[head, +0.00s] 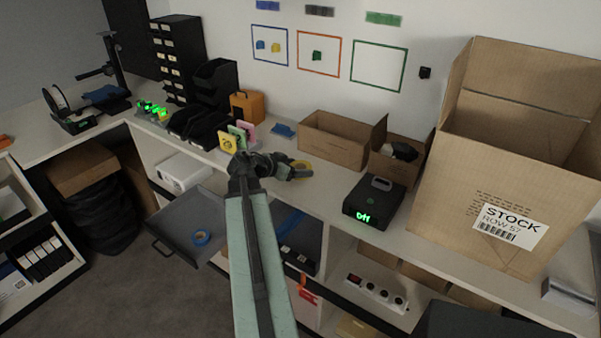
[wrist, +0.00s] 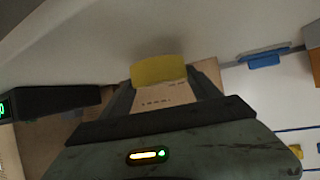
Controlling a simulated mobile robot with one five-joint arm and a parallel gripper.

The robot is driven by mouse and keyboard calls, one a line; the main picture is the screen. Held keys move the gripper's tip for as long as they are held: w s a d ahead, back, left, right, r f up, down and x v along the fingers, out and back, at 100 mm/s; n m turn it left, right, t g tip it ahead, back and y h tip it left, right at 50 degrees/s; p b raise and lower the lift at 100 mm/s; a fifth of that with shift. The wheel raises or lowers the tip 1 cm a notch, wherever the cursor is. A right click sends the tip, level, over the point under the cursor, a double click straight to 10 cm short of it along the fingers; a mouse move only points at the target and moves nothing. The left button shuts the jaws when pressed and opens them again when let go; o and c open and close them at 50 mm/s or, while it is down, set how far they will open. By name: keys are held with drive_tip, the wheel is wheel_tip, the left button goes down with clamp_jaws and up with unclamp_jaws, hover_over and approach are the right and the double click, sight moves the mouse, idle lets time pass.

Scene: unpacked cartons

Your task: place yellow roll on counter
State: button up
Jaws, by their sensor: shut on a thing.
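The yellow roll (head: 302,168) is held at the end of my gripper (head: 294,172) in the head view, over the front part of the counter (head: 335,205). In the wrist view the yellow roll (wrist: 159,70) sits between the fingertips of my gripper (wrist: 160,80). My gripper is shut on it. The fingers hide part of the roll, and I cannot tell whether it touches the counter.
A small open carton (head: 333,148) stands behind the roll. A black box with a green "Off" display (head: 374,203) is to the right, and a large STOCK carton (head: 480,190) is farther right.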

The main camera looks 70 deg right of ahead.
drive_tip(key=shift+f, duration=0.55)
drive_tip(key=o, duration=1)
drive_tip(key=shift+d+f, duration=0.1)
drive_tip(key=shift+f, duration=0.05)
drive_tip(key=o, duration=0.4)
drive_tip(key=shift+s, duration=0.1)
drive_tip(key=shift+r, duration=0.3)
drive_tip(key=p+v, duration=0.6)
drive_tip(key=v, duration=0.5)
drive_tip(key=shift+w+r, duration=0.15)
drive_tip(key=shift+w, duration=0.3)
